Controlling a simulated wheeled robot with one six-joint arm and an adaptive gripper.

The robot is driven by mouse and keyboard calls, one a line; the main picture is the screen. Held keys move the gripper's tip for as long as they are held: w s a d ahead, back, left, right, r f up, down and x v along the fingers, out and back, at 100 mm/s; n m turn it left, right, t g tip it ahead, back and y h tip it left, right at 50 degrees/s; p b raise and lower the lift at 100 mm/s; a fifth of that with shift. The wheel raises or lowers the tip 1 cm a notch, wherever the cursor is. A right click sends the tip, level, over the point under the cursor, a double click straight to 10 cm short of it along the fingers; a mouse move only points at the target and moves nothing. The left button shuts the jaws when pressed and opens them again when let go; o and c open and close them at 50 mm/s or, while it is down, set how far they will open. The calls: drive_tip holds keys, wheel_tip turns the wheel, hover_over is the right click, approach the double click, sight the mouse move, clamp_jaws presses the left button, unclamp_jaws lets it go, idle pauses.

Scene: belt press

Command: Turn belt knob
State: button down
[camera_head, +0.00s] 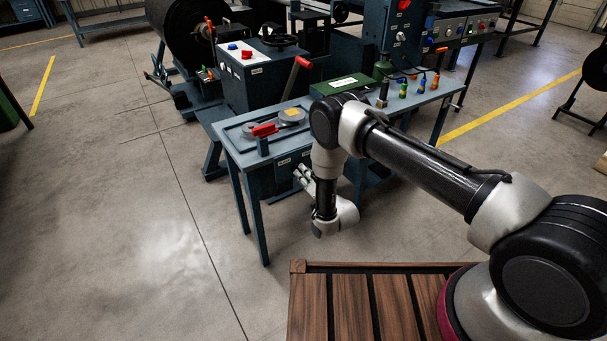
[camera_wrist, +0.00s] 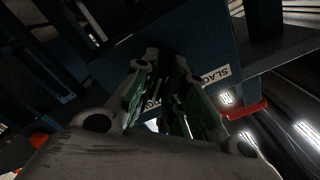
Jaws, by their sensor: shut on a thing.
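My gripper (camera_head: 303,176) is at the front of the dark blue control box (camera_head: 283,172) under the near end of the blue bench. In the wrist view my gripper (camera_wrist: 163,66) has its green-padded fingers reaching to the panel, next to a white label (camera_wrist: 215,76) reading "SLACK". The fingers are shut on what appears to be the belt knob on this panel. The knob is mostly hidden by the fingers, so its angle cannot be told.
The blue bench (camera_head: 240,150) carries a red-handled lever (camera_head: 265,130) and a round plate with a yellow piece. A longer red-handled lever (camera_head: 303,63) rises behind. A blue box with buttons (camera_head: 243,70) stands at the back. The floor to the left is clear.

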drive_tip(key=c, duration=1.5)
unclamp_jaws()
drive_tip(key=shift+o, duration=0.2)
drive_tip(key=v, duration=1.2)
